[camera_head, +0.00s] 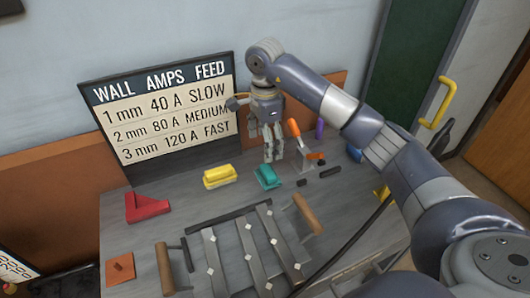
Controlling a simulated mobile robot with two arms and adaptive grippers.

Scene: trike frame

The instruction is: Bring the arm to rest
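My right arm (325,100) comes in from the right and reaches over the back of the workbench. Its gripper (272,158) hangs with the fingers pointing down, above the bench between a teal block (267,177) and an orange-handled clamp (303,145). The fingers look close together, but from this angle I cannot tell whether they are open or shut. I see nothing held between them. My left gripper is not in view.
The grey bench (190,205) holds a yellow block (219,176), a red angle piece (146,207), an orange square (120,269), and metal strips (249,249) with wooden-handled tools beside them. A sign (165,110) stands behind. The bench's left-middle surface is fairly clear.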

